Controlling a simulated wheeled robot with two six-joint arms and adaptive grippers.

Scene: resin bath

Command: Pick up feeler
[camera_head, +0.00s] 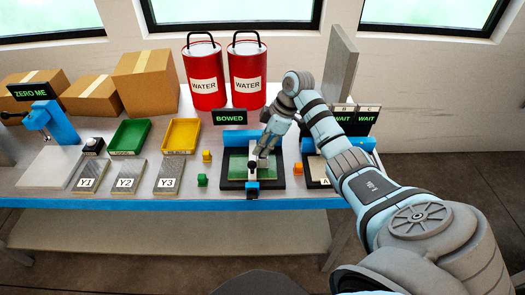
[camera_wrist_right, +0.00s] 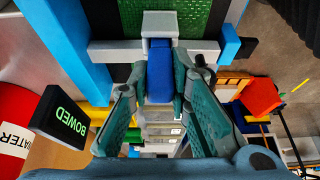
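A blue block (camera_wrist_right: 160,80) with a pale grey end is seen between my right fingers in the right wrist view; I take it to be the feeler. My right gripper (camera_wrist_right: 160,85) has one finger on each side, with no clear gap to the block. In the head view my right gripper (camera_head: 264,149) is low over the station under the BOWED sign, and it hides most of what it holds. The station has a green plate (camera_head: 236,167) in a dark frame with a pale bar across it. My left gripper is not in view.
The BOWED sign (camera_head: 230,117) stands behind the station. Two red water buckets (camera_head: 204,92) are farther back. Small yellow (camera_head: 206,155) and green (camera_head: 202,180) blocks lie left of the station. Plates such as Y3 (camera_head: 169,171) and green and yellow trays are farther left.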

